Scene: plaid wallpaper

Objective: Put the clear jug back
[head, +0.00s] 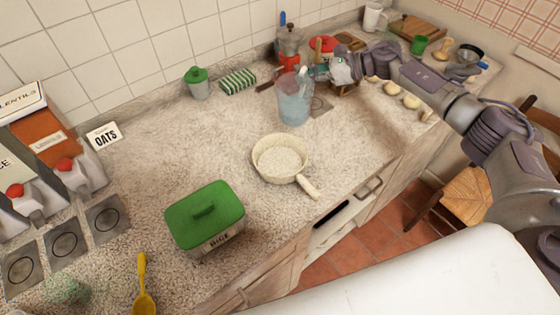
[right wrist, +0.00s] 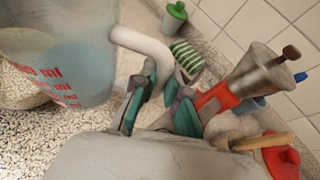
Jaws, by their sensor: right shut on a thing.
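The clear jug (head: 293,103) is a bluish see-through jug at the back right of the counter in the head view. In the right wrist view the jug (right wrist: 70,45) fills the upper left, with red ml markings and a pale handle (right wrist: 143,44). My right gripper (head: 314,73) is shut on the jug's handle, with its teal-padded fingers (right wrist: 160,98) around the handle's lower part. The jug looks nearly upright. I cannot tell whether its base touches the counter. A grey square with a ring (head: 321,106) shows just right of the jug. My left gripper is not in view.
A cream saucepan (head: 281,160) stands in front of the jug. A green-lidded rice box (head: 204,220) stands front left. The counter's left middle is clear.

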